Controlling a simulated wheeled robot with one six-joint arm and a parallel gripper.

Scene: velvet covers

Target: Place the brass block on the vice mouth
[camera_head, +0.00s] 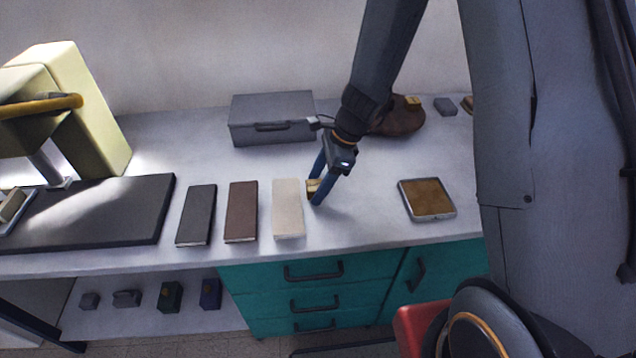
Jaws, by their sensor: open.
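My gripper (322,188) reaches down to the bench with its blue fingers apart. A small brass-coloured block (312,187) is at the fingers, partly hidden by them, just right of the cream slab. I cannot tell whether the fingers touch it. Another small brass-coloured piece (413,102) sits on a brown rounded pad (402,122) behind my arm. I cannot surely pick out the vice; a pale metal fixture (12,208), cut off by the left edge below the yellow machine, may be it.
Black, brown and cream slabs (288,208) lie left of my gripper. A grey case (272,118) stands behind, and a brown-filled tray (427,198) lies to the right. A dark mat (110,210) and a yellow machine (85,110) occupy the left. Teal drawers (300,285) are below.

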